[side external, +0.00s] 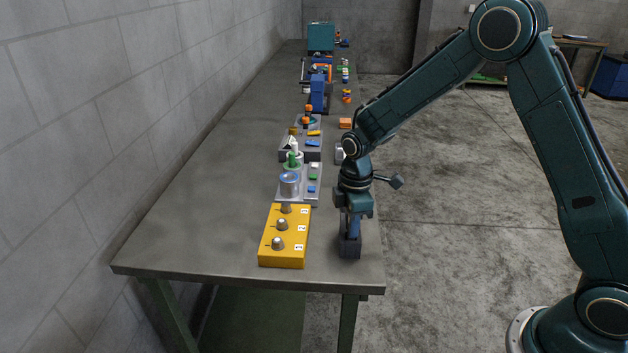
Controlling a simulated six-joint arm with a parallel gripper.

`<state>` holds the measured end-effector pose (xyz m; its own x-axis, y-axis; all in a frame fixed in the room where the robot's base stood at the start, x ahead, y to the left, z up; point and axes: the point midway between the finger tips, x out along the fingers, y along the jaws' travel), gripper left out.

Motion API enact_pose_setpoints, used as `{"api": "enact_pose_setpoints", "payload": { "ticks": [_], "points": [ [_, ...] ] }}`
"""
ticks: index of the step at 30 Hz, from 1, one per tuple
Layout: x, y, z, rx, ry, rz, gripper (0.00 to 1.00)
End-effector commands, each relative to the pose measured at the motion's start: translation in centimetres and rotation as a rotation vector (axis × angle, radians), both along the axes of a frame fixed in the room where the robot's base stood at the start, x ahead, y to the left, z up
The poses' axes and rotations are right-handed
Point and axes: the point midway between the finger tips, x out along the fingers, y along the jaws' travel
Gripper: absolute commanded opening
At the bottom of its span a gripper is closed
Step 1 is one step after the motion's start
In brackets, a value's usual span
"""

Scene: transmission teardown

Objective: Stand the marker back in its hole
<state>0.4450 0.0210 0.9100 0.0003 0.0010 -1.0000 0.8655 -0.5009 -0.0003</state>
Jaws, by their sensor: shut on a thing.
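My gripper (355,212) points down near the right edge of the table, at the front. It is shut on a slim blue marker (354,226), which is upright or nearly so. A small dark grey block (349,247) stands directly below, on the table. The marker's lower end meets the top of the block in this view. I cannot tell whether the tip is in a hole, resting on top or just behind it. The hole itself is not visible.
A yellow block (286,262) with several grey knobs and number labels stands left of the dark block. Behind it are a grey tray with a metal cylinder (289,184), a green and white part (292,160) and more fixtures. The table's left side (205,190) is clear.

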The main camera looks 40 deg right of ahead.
Motion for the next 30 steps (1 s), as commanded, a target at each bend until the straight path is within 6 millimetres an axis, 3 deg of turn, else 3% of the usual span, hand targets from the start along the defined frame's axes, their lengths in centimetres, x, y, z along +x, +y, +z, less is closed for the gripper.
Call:
{"api": "enact_pose_setpoints", "payload": {
  "ticks": [9, 10, 13, 23, 30],
  "points": [
    [0.0, 0.0, -0.3, 0.0, 0.001, 0.0, 0.0],
    [0.0, 0.0, -0.3, 0.001, 0.001, 0.0, 0.2],
    [0.0, 0.0, -0.3, 0.0, 0.0, 0.0, 0.38],
    [0.0, 0.0, -0.2, 0.0, 0.0, 0.0, 0.38],
    [0.1, 0.0, 1.1, 0.0, -0.002, 0.0, 0.38]
  ]
}}
